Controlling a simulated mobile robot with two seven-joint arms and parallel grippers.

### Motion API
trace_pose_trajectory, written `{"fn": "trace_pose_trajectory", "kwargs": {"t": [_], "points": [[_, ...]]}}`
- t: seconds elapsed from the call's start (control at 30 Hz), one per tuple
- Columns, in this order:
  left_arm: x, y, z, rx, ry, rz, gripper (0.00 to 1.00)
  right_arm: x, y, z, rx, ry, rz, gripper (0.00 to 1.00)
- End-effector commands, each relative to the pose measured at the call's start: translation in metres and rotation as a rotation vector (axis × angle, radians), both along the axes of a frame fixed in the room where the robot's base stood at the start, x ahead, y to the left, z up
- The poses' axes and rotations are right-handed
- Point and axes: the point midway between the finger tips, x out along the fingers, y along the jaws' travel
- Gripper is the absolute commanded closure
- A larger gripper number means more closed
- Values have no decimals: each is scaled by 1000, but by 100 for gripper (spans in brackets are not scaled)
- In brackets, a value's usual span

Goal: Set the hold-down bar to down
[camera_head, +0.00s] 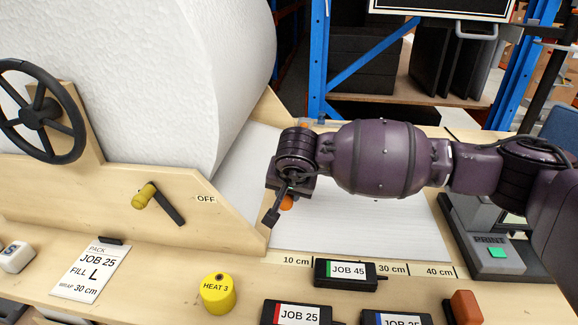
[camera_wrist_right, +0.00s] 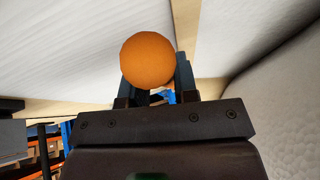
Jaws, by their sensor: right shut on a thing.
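An orange ball knob (camera_wrist_right: 148,59) sits between the fingers of my right gripper (camera_wrist_right: 155,90) in the right wrist view; I take it for the hold-down bar's handle. In the head view my right gripper (camera_head: 279,206) is at the right end of the wooden side panel, over the white sheet. A bit of the orange knob (camera_head: 287,202) shows beside its finger. The gripper is shut on the knob. The bar itself is hidden behind my wrist, so I cannot tell whether it is up or down. My left gripper is out of view.
A large white roll (camera_head: 120,75) stands at the left, with a black handwheel (camera_head: 42,118) and a yellow-ended lever (camera_head: 158,202) marked OFF. The printer (camera_head: 490,240) stands under my right arm.

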Motion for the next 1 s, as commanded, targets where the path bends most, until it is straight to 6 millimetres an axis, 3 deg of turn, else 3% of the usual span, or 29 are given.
{"fn": "trace_pose_trajectory", "kwargs": {"t": [0.03,0.1,0.47,0.5,0.67,1.0], "points": [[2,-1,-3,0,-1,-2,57,-1,-1,-13,-4,-8,-3,100],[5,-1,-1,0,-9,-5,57,-2,-1,-18,-5,-24,-2,100],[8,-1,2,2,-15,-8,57,-3,0,-18,-4,-40,0,100],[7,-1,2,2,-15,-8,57,-3,0,-18,-4,-40,0,71],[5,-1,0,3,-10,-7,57,-3,0,-18,-4,-39,1,47],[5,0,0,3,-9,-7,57,-5,0,-14,-3,-40,1,47]]}}
